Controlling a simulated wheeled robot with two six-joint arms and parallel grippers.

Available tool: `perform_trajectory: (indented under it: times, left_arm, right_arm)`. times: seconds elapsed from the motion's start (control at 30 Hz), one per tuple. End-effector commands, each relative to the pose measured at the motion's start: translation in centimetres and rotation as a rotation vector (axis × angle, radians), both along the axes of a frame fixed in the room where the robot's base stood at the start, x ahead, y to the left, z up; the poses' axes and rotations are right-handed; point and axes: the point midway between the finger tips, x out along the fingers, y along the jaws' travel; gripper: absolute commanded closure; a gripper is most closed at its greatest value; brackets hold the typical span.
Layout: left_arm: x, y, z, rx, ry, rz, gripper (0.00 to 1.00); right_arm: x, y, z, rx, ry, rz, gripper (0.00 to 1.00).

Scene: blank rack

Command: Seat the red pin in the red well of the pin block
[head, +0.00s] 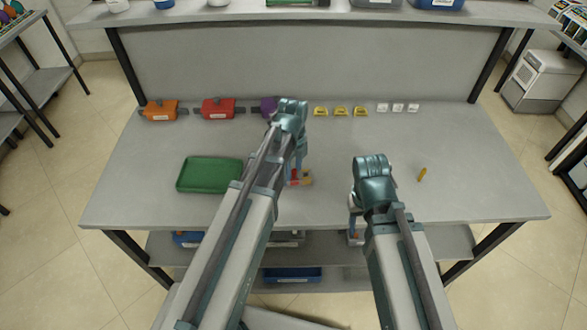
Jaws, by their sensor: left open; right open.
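A small tan block with red on it (306,181) lies on the table near the middle, partly hidden behind my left arm. I cannot tell whether the red is a well or a pin. My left gripper (295,178) points down at the block's left side. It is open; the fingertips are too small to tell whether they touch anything. My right gripper (353,232) is open and points down near the table's front edge, right of the block, with nothing visible in it. A small yellow-orange pin-like piece (422,174) stands on the table at the right.
A green tray (182,186) lies left of my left arm. Orange (160,110), red (218,107) and purple (268,105) units line the back, with yellow (340,111) and white (398,107) small pieces to their right. A raised shelf (180,14) runs behind. The right tabletop is mostly clear.

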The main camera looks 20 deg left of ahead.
Motion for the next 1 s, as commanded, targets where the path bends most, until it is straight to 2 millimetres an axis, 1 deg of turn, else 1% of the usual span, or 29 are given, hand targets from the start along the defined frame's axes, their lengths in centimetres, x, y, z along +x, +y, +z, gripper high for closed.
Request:
perform_trajectory:
  times: [0.17,0.37,0.57,1.0]
  left_arm:
    - [0.0,0.0,0.2,0.000,0.000,0.000,0.50]
    - [0.0,0.0,1.4,0.000,0.000,0.000,0.50]
    - [0.0,0.0,3.8,0.000,0.000,0.000,0.50]
    - [0.0,0.0,10.4,0.000,0.000,0.000,0.50]
  right_arm:
    - [0.0,0.0,0.2,0.000,0.000,0.000,0.50]
    - [0.0,0.0,1.4,0.000,0.000,0.000,0.50]
    - [0.0,0.0,3.8,0.000,0.000,0.001,0.50]
    - [0.0,0.0,10.4,0.001,0.000,-0.003,0.50]
